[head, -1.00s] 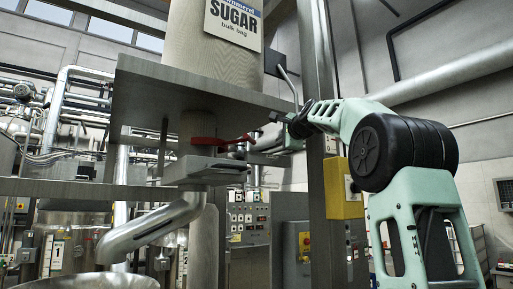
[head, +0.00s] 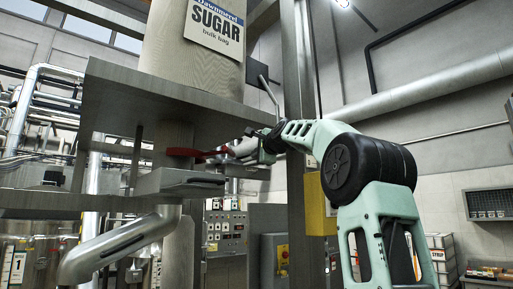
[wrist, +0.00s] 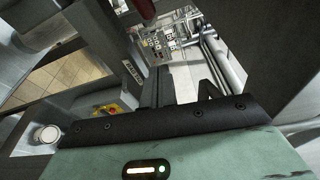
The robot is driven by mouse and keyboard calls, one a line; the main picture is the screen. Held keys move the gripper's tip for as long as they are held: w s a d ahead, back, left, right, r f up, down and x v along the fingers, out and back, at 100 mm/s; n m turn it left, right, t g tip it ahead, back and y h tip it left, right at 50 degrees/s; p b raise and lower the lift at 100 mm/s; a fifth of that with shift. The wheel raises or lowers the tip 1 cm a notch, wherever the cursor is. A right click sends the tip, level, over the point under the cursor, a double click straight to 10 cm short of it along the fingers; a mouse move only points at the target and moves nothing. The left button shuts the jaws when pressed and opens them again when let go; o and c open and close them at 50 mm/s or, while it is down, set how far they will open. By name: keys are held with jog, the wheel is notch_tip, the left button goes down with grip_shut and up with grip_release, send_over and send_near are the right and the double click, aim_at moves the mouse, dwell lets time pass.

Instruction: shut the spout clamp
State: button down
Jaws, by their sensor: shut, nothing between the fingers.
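The spout clamp is a red lever (head: 198,153) lying roughly level across the pale fabric spout (head: 173,139), under the steel plate of the bag stand. The lever points right, toward my gripper. My gripper (head: 238,150) is shut and empty at the lever's right end; whether it touches the lever cannot be told. In the wrist view my dark fingers (wrist: 157,88) are together, with a dark red part (wrist: 145,8) at the top edge, apart from them. The clamp's far side is hidden.
The steel plate (head: 110,95) overhangs the clamp, with the sugar bulk bag (head: 190,60) above. A steel upright (head: 297,60) stands close behind my arm. A grey block (head: 180,182) and a slanting chute (head: 120,245) lie below. A yellow box (head: 318,205) is on the upright.

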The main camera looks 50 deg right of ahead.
jog(key=p+x, duration=0.1)
jog(key=x, duration=0.1)
jog(key=p+x, duration=0.4)
jog(key=x, duration=0.1)
jog(key=shift+r, duration=0.25)
jog(key=a+p, duration=0.1)
jog(key=a, duration=0.2)
jog(key=shift+r, duration=0.1)
jog(key=shift+a, duration=0.6)
